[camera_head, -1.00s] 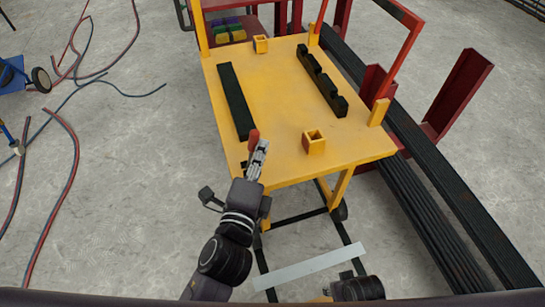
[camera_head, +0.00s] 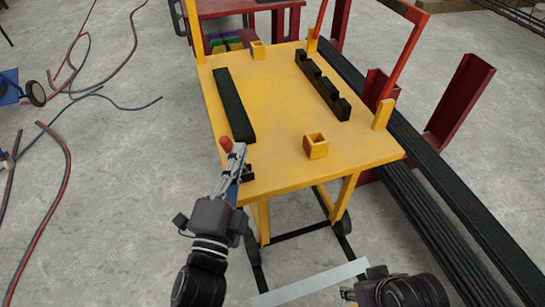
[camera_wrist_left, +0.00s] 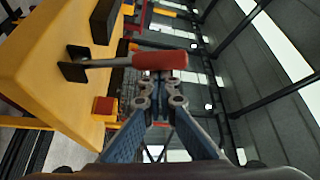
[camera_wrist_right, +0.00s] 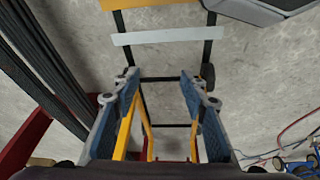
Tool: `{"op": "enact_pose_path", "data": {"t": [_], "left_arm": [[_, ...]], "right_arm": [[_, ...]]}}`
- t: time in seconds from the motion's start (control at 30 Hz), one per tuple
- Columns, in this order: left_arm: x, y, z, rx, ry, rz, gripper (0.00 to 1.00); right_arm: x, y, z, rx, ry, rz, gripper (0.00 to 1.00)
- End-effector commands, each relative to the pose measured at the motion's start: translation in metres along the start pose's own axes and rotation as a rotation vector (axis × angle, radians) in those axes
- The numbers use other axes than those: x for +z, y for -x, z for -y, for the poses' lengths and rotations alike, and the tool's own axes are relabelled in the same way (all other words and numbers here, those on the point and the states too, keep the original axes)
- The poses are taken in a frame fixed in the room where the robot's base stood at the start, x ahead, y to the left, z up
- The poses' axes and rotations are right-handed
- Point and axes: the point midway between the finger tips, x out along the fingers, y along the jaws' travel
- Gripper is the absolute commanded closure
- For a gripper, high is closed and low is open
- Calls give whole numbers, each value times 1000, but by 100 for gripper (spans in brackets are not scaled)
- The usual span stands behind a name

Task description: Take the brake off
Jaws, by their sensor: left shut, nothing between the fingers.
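The brake lever has a red handle (camera_head: 226,143) and stands at the near left corner of the yellow cart (camera_head: 275,135). In the left wrist view the red handle (camera_wrist_left: 160,61) lies across just beyond my fingertips, with its grey rod (camera_wrist_left: 105,62) running to a black bracket (camera_wrist_left: 75,66). My left gripper (camera_head: 238,152) is shut and empty, right beside the handle; I cannot tell if they touch. My right gripper (camera_wrist_right: 160,88) is open and empty, low in front of the cart.
On the cart top are a black bar (camera_head: 233,105), a notched black rack (camera_head: 322,87) and a yellow socket (camera_head: 316,146). Long dark bars (camera_head: 430,190) lie to the right. Hoses (camera_head: 68,160) lie on the floor at left. A pale crossbar (camera_head: 312,284) is low in front.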

Motion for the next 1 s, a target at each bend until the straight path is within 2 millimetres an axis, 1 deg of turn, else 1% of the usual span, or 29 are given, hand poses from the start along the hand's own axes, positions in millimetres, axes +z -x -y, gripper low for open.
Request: {"op": "enact_pose_path", "data": {"t": [0.03, 0.07, 0.1, 0.2, 0.3, 0.4, 0.63, 1.0], "left_arm": [[3, 2, -3, -12, 20, 2, 100], [4, 2, -3, -19, 31, 2, 100], [5, 3, -2, -28, 47, 2, 100], [9, 5, -2, -50, 87, 3, 100], [11, 7, 0, -61, 100, -1, 100], [14, 8, 0, -60, 98, -1, 100], [18, 11, 0, -59, 98, 0, 100], [21, 12, -1, -56, 97, 3, 100]], "right_arm": [[2, -6, 0, 0, 0, 0, 60], [-2, -8, 1, -1, 0, -16, 60], [-17, -9, 2, -4, 2, -71, 60], [-46, -9, 5, -9, 6, -181, 60], [-66, -8, 7, -12, 8, -255, 60], [-78, -6, 9, -15, 9, -304, 60], [-93, -3, 11, -18, 11, -361, 60], [-97, -2, 11, -19, 12, -377, 60]]}}
